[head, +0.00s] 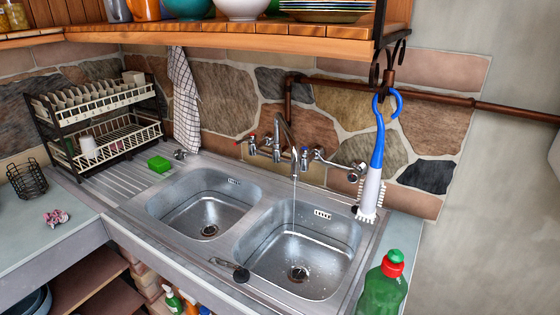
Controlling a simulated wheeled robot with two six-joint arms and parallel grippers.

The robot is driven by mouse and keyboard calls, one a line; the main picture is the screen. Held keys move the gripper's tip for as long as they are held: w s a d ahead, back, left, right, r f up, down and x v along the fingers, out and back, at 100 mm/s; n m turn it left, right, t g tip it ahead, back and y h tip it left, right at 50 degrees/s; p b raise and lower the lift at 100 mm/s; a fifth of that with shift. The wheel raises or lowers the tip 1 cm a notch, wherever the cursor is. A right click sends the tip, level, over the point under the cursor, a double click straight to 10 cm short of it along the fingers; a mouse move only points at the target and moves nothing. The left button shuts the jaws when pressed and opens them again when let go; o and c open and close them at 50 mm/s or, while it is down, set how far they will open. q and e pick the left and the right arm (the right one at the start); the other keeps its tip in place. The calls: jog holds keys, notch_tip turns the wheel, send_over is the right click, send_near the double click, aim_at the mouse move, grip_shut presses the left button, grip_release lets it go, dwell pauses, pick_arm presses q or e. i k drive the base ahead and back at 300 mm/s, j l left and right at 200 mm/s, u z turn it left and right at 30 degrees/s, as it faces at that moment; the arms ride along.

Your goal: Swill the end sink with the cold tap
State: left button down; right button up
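A steel double sink (238,215) is set in the counter. The left basin (195,215) looks empty. In the right basin (325,245), the end one by the wall, a thin stream of water (294,200) falls from a spout (294,168), and drops show around the drain (297,272). Tap handles stand behind the basins: one with a red mark (252,140), one with blue (304,153), and one reddish at the right (354,174). Which handle feeds the stream is unclear. Neither of my grippers is in view.
A blue and white brush (374,165) hangs at the sink's right end. A green bottle (383,288) stands front right. A dark plug (236,270) lies on the front rim. A green sponge (159,164) lies on the drainboard. A wooden shelf (270,45) overhangs the back.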

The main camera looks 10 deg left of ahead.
aim_at(303, 152)
jog(key=i+j+z, duration=0.25)
jog(key=j, duration=0.25)
jog(key=j+z, duration=0.25)
jog(key=j, duration=0.25)
jog(key=i+j+z, duration=0.1)
jog(key=j+z, duration=0.15)
jog(key=j, duration=0.3)
